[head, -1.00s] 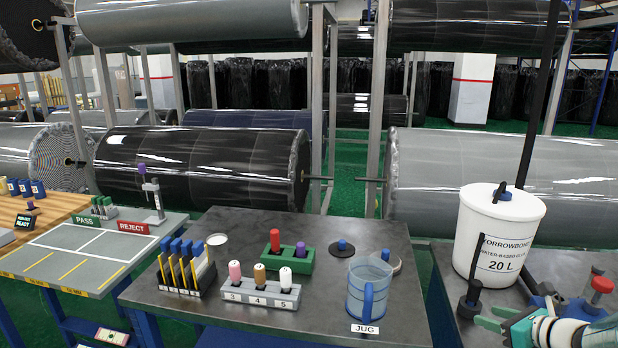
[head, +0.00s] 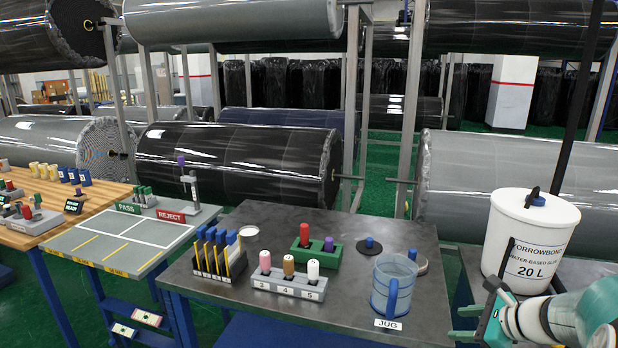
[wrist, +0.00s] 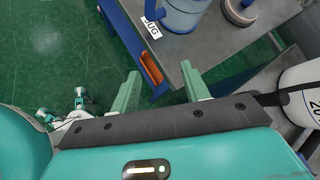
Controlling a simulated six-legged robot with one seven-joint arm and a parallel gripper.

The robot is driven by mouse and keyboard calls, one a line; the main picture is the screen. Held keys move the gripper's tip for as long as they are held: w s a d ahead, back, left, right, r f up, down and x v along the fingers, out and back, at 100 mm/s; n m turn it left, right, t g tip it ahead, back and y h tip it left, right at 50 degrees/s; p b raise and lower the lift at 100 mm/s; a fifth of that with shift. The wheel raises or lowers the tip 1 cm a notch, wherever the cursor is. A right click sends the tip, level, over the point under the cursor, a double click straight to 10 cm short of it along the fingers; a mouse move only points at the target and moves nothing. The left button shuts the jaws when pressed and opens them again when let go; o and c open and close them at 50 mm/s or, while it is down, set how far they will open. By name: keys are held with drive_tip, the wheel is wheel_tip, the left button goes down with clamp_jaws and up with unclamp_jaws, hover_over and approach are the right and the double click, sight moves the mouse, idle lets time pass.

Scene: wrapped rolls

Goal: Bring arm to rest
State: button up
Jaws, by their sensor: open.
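My gripper (head: 466,324) is at the lower right of the head view, in front of the gap between the dark table (head: 340,222) and the glue bucket's table. In the wrist view my gripper (wrist: 163,92) has its two green fingers spread apart with nothing between them. Beyond the fingers are the table's corner, a blue leg and the green floor. My arm (head: 570,318) reaches in from the right edge of the head view.
A blue jug (head: 393,285) stands near the table's front right corner, left of my gripper. A white glue bucket (head: 528,240) stands behind my arm. A numbered grey holder (head: 288,284) and a rack with blue-topped tools (head: 217,258) stand further left. Open green floor (wrist: 50,50) shows below.

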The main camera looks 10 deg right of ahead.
drive_tip(key=s+a+r+n+g+h, duration=0.1)
drive_tip(key=s+a+r+n+g, duration=0.1)
drive_tip(key=a+n, duration=0.65)
drive_tip(key=s+a+r+n+g, duration=0.1)
drive_tip(key=a+r+n+g, duration=0.3)
drive_tip(key=a, duration=0.7)
drive_tip(key=s+a+r+n+t+h, duration=0.1)
drive_tip(key=s+a+n+t+h, duration=0.1)
drive_tip(key=s+a+n, duration=0.6)
drive_tip(key=n, duration=0.6)
drive_tip(key=shift+s+a+h, duration=0.3)
drive_tip(key=shift+s+a, duration=0.05)
drive_tip(key=shift+a, duration=0.05)
